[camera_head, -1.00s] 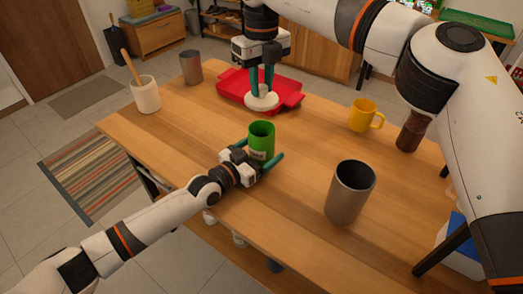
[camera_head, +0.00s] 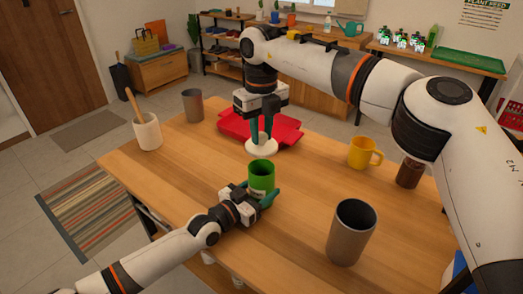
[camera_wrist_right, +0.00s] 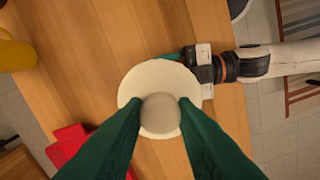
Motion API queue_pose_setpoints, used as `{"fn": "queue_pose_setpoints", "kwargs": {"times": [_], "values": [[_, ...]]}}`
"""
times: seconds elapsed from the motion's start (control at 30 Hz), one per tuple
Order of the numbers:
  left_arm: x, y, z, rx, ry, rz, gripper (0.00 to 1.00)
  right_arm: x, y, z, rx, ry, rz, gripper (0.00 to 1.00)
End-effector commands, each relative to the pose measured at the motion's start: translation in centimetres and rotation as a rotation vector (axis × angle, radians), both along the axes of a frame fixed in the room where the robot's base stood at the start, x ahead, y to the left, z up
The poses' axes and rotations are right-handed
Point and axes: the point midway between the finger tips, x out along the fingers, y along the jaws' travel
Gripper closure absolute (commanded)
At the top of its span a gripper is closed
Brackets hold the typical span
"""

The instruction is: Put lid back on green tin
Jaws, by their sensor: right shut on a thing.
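The green tin (camera_head: 262,178) stands upright and open-topped on the table. My left gripper (camera_head: 258,201) has its fingers low around the tin; the picture does not show whether both touch it. My right gripper (camera_head: 262,134) points down and is shut on the knob of the round cream lid (camera_head: 261,147). The lid is above the table, just behind and above the tin's rim in the head view. In the right wrist view, the lid (camera_wrist_right: 142,80) lies below my right gripper (camera_wrist_right: 160,113), and the tin is hidden behind it.
A red tray (camera_head: 285,133) lies behind the lid. A yellow mug (camera_head: 361,153), a brown bottle (camera_head: 408,174) and a grey metal cup (camera_head: 351,232) stand to the right. A cream pot (camera_head: 147,133) and another grey cup (camera_head: 193,106) stand to the left.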

Motion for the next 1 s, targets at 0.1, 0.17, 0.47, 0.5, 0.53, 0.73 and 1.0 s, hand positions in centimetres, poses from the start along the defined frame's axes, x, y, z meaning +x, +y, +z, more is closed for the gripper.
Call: {"fn": "queue_pose_setpoints", "kwargs": {"times": [0.1,0.17,0.47,0.5,0.53,0.73,1.0], "values": [[0.0,0.0,0.0,0.000,0.000,0.000,0.78,0.0,-0.1,-1.9,-0.001,0.003,0.000,0.97],[0.0,0.0,0.0,0.000,0.000,0.000,0.78,0.0,0.0,-2.6,0.000,0.001,0.000,0.97],[0.0,0.0,0.0,0.000,0.000,0.000,0.78,0.0,0.0,-2.8,0.000,0.000,0.000,0.97],[0.0,0.0,0.0,0.000,0.000,0.000,0.78,0.0,0.0,-2.8,0.000,0.000,0.000,0.97],[0.0,0.0,0.0,0.000,0.000,0.000,0.78,0.0,0.0,-2.8,0.000,0.000,0.000,0.97],[0.0,0.0,0.0,0.000,0.000,0.000,0.78,0.0,0.0,-2.9,-0.001,0.001,0.000,0.97],[0.0,0.0,0.0,0.000,0.000,0.000,0.78,0.0,0.0,-4.4,0.000,0.001,0.000,0.97]]}}
